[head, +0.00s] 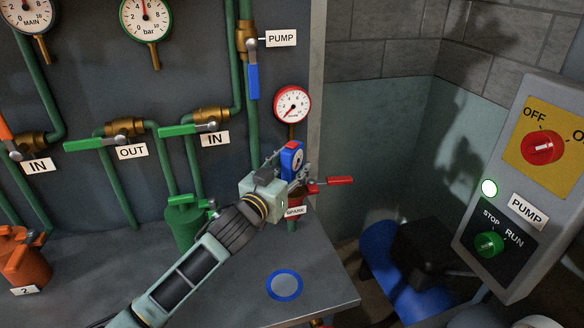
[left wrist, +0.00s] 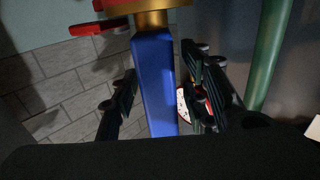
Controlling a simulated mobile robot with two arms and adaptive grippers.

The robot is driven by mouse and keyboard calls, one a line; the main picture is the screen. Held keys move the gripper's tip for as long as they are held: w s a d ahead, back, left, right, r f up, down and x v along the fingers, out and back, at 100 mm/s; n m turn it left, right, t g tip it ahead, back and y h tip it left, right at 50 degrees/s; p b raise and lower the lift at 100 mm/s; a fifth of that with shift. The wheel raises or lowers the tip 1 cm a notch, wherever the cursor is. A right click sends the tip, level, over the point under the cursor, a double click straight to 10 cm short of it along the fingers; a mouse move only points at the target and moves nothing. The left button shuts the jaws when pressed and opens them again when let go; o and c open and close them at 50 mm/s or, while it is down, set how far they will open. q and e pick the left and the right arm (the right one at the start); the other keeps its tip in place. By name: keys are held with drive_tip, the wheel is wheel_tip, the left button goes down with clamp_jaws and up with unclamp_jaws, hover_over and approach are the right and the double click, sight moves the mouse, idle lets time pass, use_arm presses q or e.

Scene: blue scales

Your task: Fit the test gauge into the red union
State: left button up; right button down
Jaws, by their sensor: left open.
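The red union (head: 296,190) is directly below the gauge, partly hidden by my gripper. The gauge appears in line with it; how deep it sits I cannot tell. My left gripper (head: 293,168) is open around the gauge. My right gripper is not in view.
A red valve handle (head: 332,184) sticks out right of the union. A red-rimmed gauge (head: 292,104) is close behind and above. A blue-ringed disc (head: 285,284) lies on the bench (head: 235,295). The pump control box (head: 525,185) stands at right.

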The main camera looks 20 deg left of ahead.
use_arm(q)
drive_tip(key=shift+s+r, duration=0.15)
drive_tip(key=shift+r, duration=0.2)
drive_tip(key=s+a+b, duration=0.1)
drive_tip(key=s+a, duration=0.1)
drive_tip(key=s, duration=0.9)
drive_tip(key=shift+s+a, duration=0.15)
drive_tip(key=shift+s, duration=0.1)
drive_tip(key=shift+f, duration=0.1)
